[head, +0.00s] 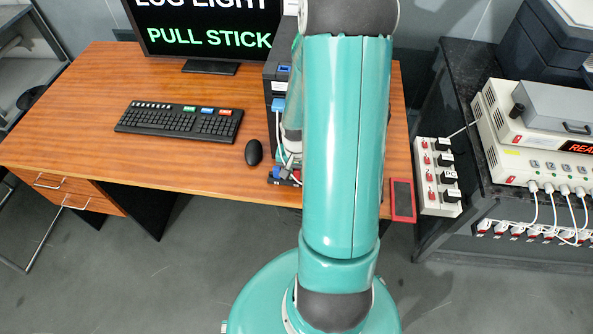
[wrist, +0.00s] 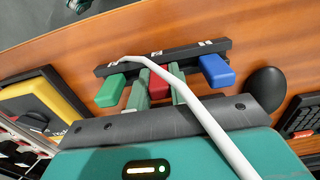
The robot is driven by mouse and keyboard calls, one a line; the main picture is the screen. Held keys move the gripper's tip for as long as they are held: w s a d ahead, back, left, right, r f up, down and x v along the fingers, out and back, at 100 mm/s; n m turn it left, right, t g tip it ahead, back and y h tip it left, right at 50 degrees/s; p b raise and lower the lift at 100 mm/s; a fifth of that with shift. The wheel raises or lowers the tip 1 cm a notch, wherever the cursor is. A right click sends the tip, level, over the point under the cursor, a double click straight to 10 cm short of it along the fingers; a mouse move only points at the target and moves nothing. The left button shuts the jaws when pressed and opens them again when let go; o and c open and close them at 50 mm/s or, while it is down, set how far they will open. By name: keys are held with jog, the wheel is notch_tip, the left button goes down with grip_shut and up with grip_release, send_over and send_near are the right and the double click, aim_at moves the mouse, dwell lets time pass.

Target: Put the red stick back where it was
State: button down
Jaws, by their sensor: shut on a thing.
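A dark hub bar (wrist: 190,52) lies on the wooden desk in the wrist view. A green stick (wrist: 110,91) and a blue stick (wrist: 216,71) jut from its near side, left and right. The red stick (wrist: 157,82) is between them, in the grip of my gripper (wrist: 159,88), whose pale green fingers stand on either side of it. Its far end meets the hub's edge; I cannot tell how deep it sits. The blue stick (head: 276,173) shows there beside my arm.
A white cable (wrist: 192,98) runs across the wrist view, over the hub's left end and past my gripper. A black mouse (head: 254,152) and keyboard (head: 180,121) lie left of the hub. A red-edged device (head: 402,200) lies right of my arm. The front left desk is clear.

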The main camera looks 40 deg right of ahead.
aim_at(296, 170)
jog(key=c, duration=1.3)
grip_release()
notch_tip(296, 170, up, 13)
jog(key=s+a+r+n+t, duration=0.1)
jog(key=a+r+n+t, duration=0.1)
jog(key=a+r, duration=0.5)
jog(key=s+a+r+n+t, duration=0.1)
jog(key=s+a+r+n, duration=0.1)
jog(key=a+r+n, duration=0.3)
jog(key=s+a+r+n+t, duration=0.1)
jog(key=a+r+n+t, duration=0.1)
jog(key=a+r, duration=0.6)
jog(key=shift+s+a+r+n+t, duration=0.2)
jog(key=shift+a+n, duration=0.15)
jog(key=shift+a, duration=0.4)
jog(key=shift+s+a+r+n+t, duration=0.1)
jog(key=shift+a+r+n, duration=0.2)
jog(key=shift+a, duration=0.4)
jog(key=shift+f, duration=0.1)
